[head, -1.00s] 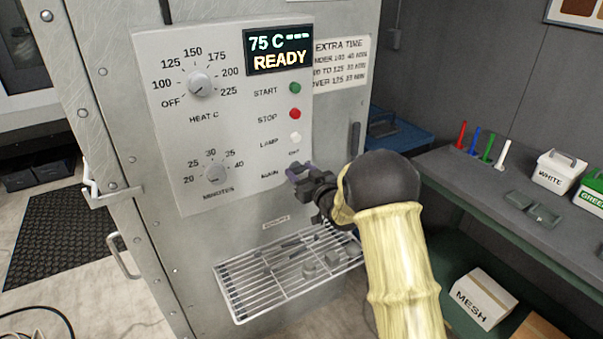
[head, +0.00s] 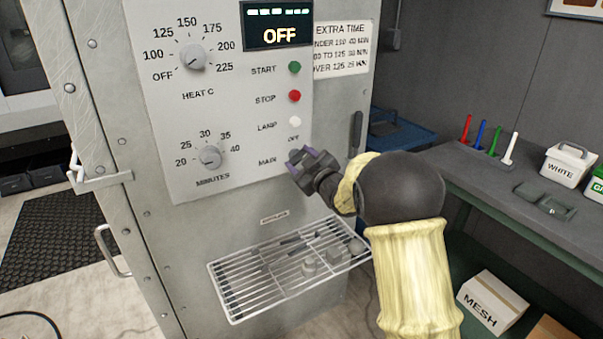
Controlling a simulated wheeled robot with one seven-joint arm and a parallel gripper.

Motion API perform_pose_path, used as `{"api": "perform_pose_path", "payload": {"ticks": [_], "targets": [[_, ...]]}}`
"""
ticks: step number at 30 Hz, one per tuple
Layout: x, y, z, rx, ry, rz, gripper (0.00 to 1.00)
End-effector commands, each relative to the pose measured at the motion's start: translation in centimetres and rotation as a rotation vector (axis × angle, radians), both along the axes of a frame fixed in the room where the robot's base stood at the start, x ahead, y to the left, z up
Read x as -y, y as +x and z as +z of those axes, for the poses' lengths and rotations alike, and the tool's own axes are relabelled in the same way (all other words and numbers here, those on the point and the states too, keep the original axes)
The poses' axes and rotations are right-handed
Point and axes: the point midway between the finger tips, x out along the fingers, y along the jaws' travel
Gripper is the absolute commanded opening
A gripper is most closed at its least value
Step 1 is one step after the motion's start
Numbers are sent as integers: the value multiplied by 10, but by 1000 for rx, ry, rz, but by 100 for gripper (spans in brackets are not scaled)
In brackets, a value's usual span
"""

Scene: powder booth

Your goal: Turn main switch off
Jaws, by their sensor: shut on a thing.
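The oven's control panel (head: 225,110) stands upright in front of me. The main switch is beside its MAIN label (head: 267,162), under a small OFF mark; the switch itself is hidden by my gripper. My gripper (head: 296,162) is at that spot, shut on the main switch. The display (head: 278,30) reads OFF, with a row of small unclear marks above the word.
Green START (head: 294,67), red STOP (head: 294,95) and white LAMP (head: 295,122) buttons sit just above my gripper. Two dials are at the left. A wire rack (head: 235,305) with small parts juts out below. A workbench (head: 490,200) stands at the right.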

Motion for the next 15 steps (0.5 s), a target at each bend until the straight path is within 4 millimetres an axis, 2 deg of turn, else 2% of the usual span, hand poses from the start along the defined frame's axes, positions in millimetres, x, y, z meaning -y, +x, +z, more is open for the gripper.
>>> {"api": "perform_pose_path", "payload": {"ticks": [1,15], "targets": [[0,0,-6,28,-34,-1,28],[-1,-1,-7,277,-405,-2,28]]}}
